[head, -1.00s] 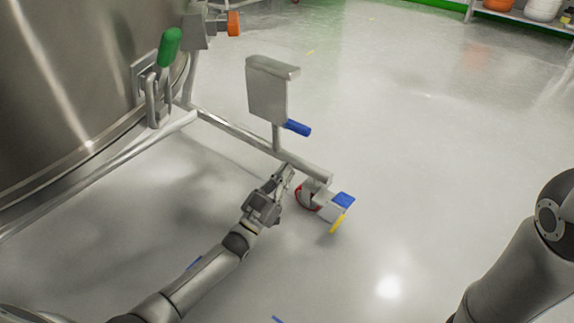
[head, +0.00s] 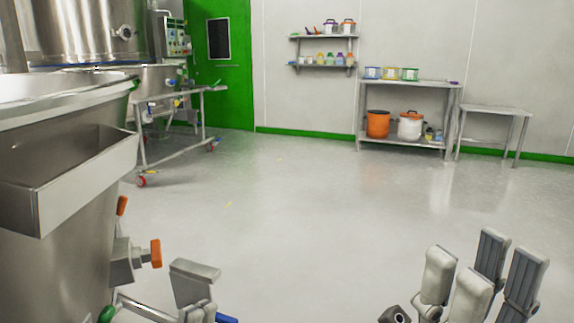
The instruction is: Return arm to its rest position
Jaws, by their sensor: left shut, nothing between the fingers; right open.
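The rest of my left arm is out of the frame. My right gripper (head: 483,262) is raised at the bottom right, its grey fingers pointing up, open and empty over bare floor. Its wrist and arm are cut off below.
A steel vessel (head: 60,262) with a trough-like ledge (head: 75,190) fills the left side. A blue handle (head: 226,318) is beside the bracket. A wheeled steel frame (head: 172,158) stands behind. A shelf table (head: 405,84) and a side table (head: 497,109) line the far wall. The middle floor is clear.

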